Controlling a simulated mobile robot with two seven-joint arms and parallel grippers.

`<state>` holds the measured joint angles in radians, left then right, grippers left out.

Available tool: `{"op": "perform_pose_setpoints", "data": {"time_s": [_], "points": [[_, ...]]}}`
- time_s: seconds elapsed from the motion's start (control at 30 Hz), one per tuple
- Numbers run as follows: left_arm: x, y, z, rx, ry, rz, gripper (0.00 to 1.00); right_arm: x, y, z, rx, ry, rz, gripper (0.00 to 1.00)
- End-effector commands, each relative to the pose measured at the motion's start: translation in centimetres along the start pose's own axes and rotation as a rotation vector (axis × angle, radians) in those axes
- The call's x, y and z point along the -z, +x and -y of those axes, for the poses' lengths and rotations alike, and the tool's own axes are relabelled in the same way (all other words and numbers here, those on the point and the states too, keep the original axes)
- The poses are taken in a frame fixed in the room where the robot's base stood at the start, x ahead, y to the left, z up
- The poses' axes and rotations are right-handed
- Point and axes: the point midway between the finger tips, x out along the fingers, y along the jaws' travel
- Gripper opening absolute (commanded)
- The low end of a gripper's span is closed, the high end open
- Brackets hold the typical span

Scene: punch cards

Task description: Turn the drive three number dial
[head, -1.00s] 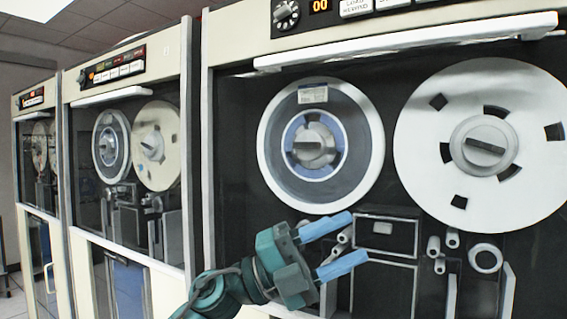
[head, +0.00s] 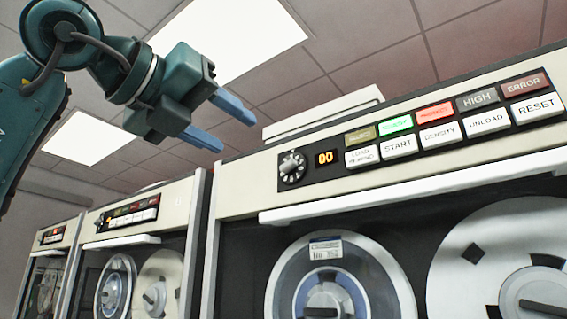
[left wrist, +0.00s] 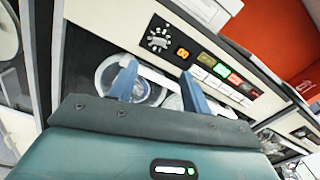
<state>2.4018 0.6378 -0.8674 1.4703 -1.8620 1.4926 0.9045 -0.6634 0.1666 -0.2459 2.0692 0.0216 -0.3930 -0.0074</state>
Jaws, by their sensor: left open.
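The number dial (head: 292,168) is a round black knob with a pale pointer at the left end of the nearest tape drive's control panel. An orange display (head: 325,158) reading 00 sits just right of it. My left gripper (head: 232,125) is open and empty, up and to the left of the dial, apart from it. In the left wrist view the dial (left wrist: 158,40) shows ahead, above the space between the open blue fingers (left wrist: 157,82). Which drive is number three cannot be read. My right gripper is not in view.
Right of the display are lit indicators and white buttons such as START (head: 398,146) and RESET (head: 537,107). A white ledge (head: 420,187) juts out below the panel, above the tape reels (head: 340,285). Two more drives (head: 130,216) stand to the left.

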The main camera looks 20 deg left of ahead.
Motion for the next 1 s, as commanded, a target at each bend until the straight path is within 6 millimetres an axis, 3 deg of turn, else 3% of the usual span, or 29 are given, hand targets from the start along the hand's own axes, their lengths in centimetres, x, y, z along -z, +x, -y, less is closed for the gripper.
{"op": "perform_pose_setpoints", "data": {"time_s": [0.17, 0.5, 0.7, 1.0], "points": [[-0.6, 1.1, -0.1, -0.014, -0.003, 0.011, 0.48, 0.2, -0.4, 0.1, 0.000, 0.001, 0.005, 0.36], [-0.7, 8.1, -0.1, -0.012, -0.002, 0.007, 0.48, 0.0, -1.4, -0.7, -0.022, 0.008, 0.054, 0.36], [-0.7, 11.2, -0.1, -0.010, -0.003, 0.009, 0.48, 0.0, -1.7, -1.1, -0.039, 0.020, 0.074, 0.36], [-0.5, 12.7, -0.1, -0.008, -0.001, 0.010, 0.48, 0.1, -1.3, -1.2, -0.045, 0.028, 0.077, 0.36]]}}
